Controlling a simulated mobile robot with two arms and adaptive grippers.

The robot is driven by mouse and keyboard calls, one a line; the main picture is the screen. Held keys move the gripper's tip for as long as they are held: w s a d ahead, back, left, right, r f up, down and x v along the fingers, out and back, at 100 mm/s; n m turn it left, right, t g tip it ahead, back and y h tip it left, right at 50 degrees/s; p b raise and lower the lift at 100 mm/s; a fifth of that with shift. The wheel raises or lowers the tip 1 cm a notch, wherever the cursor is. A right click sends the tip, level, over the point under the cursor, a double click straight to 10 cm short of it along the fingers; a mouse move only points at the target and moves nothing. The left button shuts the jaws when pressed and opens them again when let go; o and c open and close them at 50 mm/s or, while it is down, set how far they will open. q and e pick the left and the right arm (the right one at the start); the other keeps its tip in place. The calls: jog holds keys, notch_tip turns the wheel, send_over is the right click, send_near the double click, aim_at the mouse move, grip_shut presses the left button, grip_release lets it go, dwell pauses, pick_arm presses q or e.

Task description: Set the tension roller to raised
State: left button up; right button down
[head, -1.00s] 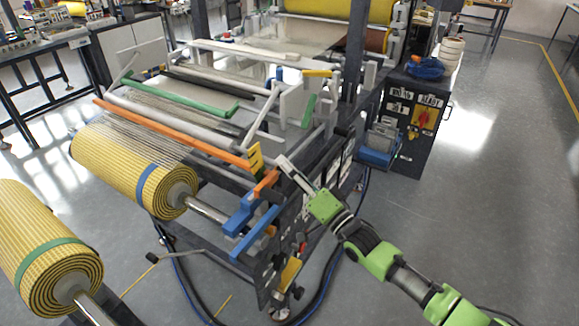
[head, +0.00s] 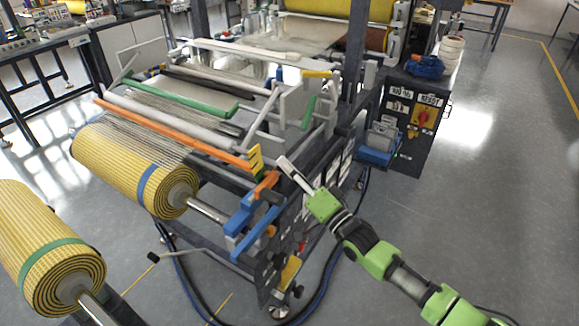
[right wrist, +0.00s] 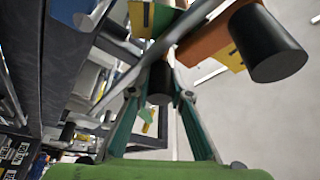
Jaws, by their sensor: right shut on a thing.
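My right gripper (head: 285,166) is at the near right corner of the machine frame, beside an orange lever (head: 267,183) and a yellow bracket (head: 255,158). In the right wrist view its fingers (right wrist: 161,97) are shut on a black handle (right wrist: 160,78), which shows between the fingertips. A long orange bar (head: 170,133) and a grey roller (head: 185,122) run across the machine. I cannot tell for sure which roller is the tension roller. The orange lever's thick black grip (right wrist: 267,45) is apart from the fingers. My left gripper is out of view.
A yellow mesh roll (head: 115,165) on a shaft is left of the lever, with another roll (head: 45,245) nearer. Blue brackets (head: 257,230) stick out below the gripper. A dark control cabinet (head: 412,130) stands behind. The floor to the right is open.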

notch_tip(320, 180, up, 11)
jog(key=s+a+m+h+p, duration=0.1)
jog(key=m+p, duration=0.4)
jog(key=p, duration=0.8)
jog(key=shift+s+a+m+h, duration=0.25)
jog(key=shift+s+m+h, duration=0.2)
jog(key=shift+h, duration=0.15)
jog(key=shift+f, duration=0.1)
jog(key=c, duration=1.8)
grip_release()
jog(key=shift+c, duration=0.2)
jog(key=shift+s+f+g, duration=0.1)
jog(key=shift+f+g, duration=0.1)
jog(key=shift+g, duration=0.1)
jog(key=shift+f, duration=0.1)
